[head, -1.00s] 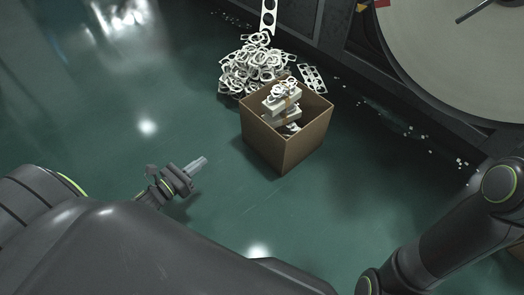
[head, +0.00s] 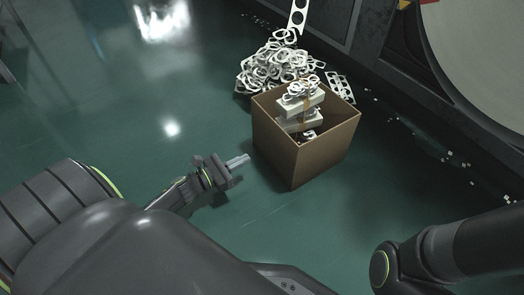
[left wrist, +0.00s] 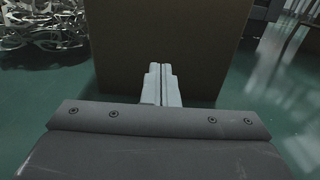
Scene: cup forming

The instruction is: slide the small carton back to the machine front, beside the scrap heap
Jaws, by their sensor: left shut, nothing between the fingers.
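The small carton (head: 322,162) is an open brown box on the green floor, in the middle of the head view. It holds pale blocks and several white ring pieces. The scrap heap (head: 277,68) of white ring-shaped offcuts lies just behind it. My left gripper (head: 240,161) is shut and empty, low beside the carton's left side, with its tips pointing at it. In the left wrist view the shut fingers (left wrist: 162,85) point at the carton's wall (left wrist: 165,45); I cannot tell whether they touch. My right arm shows at the lower right, but its gripper is out of view.
The dark machine front (head: 400,75) with a large pale disc (head: 480,50) runs along the upper right. Flat punched strips (head: 340,88) lie beside the heap. Small white bits (head: 450,158) are scattered along the machine's foot. The floor to the left is clear.

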